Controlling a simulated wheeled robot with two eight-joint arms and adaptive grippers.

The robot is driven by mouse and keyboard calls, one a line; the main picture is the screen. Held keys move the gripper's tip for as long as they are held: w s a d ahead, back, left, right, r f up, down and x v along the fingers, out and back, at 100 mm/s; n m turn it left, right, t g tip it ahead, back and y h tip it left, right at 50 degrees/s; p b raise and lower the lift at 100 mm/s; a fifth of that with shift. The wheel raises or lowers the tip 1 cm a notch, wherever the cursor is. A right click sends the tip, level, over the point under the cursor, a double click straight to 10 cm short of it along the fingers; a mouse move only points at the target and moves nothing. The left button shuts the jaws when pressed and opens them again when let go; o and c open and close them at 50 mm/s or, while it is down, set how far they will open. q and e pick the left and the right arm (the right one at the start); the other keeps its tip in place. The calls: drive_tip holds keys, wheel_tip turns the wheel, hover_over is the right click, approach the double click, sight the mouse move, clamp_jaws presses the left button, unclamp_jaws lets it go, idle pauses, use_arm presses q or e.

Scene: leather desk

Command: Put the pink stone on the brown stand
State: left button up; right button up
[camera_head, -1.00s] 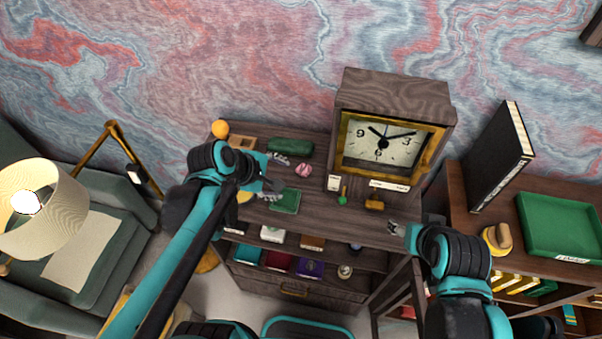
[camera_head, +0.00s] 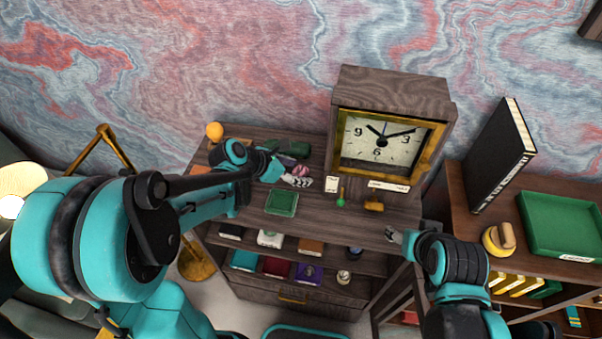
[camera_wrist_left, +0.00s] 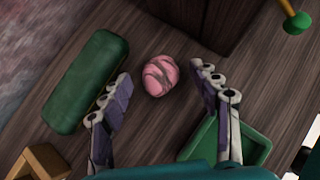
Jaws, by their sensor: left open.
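The pink stone (camera_wrist_left: 159,75), rounded with grey streaks, lies on the wooden desk top in the left wrist view. It is partly hidden by my left gripper in the head view (camera_head: 301,170). My left gripper (camera_head: 296,180) is open and empty, its fingers spread to either side of the stone in the left wrist view (camera_wrist_left: 163,82), with no contact visible. A brown wooden piece (camera_wrist_left: 38,163), which looks like the stand, shows at the lower left of the wrist view; my left arm mostly hides it in the head view. My right gripper (camera_head: 393,237) is at the desk's front right, its opening unclear.
A green rounded case (camera_wrist_left: 88,82) lies left of the stone. A small green tray (camera_head: 282,202) sits nearer the desk's front edge. A large clock (camera_head: 381,138) stands to the right. An orange ball (camera_head: 214,131) is at the back left.

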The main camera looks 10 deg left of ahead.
use_arm(q)
drive_tip(key=shift+w+d+f, duration=0.15)
drive_tip(key=shift+f, duration=0.05)
drive_tip(key=c, duration=1.4)
